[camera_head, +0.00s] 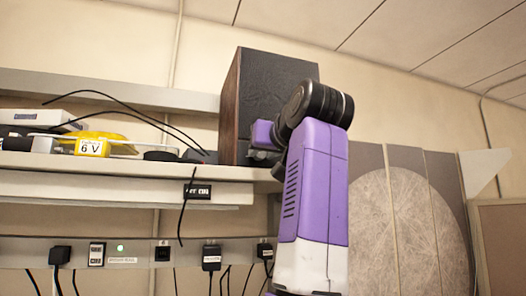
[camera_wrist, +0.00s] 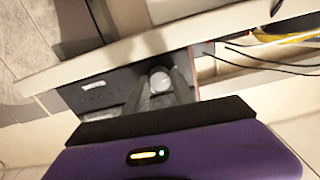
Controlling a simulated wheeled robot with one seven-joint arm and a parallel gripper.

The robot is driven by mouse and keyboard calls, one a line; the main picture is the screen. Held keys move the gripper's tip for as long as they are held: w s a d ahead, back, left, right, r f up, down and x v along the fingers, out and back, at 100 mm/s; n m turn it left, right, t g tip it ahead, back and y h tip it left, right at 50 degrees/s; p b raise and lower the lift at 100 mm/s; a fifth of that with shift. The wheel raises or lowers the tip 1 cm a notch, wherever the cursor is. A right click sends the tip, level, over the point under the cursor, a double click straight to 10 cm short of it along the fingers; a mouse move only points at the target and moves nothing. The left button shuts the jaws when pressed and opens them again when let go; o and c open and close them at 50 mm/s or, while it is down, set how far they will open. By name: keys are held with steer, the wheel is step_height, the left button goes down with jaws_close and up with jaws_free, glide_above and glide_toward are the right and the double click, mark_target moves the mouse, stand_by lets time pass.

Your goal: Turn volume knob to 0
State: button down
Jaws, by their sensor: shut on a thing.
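A dark speaker box (camera_head: 270,90) with a brown side stands on the shelf in the head view. Its dark front panel (camera_wrist: 97,92) shows in the wrist view, with a small label and a round grey-white knob (camera_wrist: 159,80). My gripper (camera_wrist: 160,77) has its two dark fingers on either side of this knob, shut on it. In the head view my purple and black arm covers the lower right of the speaker. The fingers and the knob are hidden there. The knob's markings are too small to read.
The shelf edge (camera_head: 130,160) runs just below the speaker. A yellow 6 V battery (camera_head: 92,147) and loose black cables lie left of it. A power rail (camera_head: 130,253) with plugs is below. Tall panels (camera_head: 400,215) stand at right.

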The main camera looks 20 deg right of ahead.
steer(key=shift+n, duration=0.4)
steer(key=c, duration=1.1)
jaws_free()
steer(key=shift+s, duration=0.15)
steer(key=s+b, duration=0.2)
steer(key=s, duration=0.5)
steer(key=shift+s+b, duration=0.3)
steer(key=shift+b, duration=0.05)
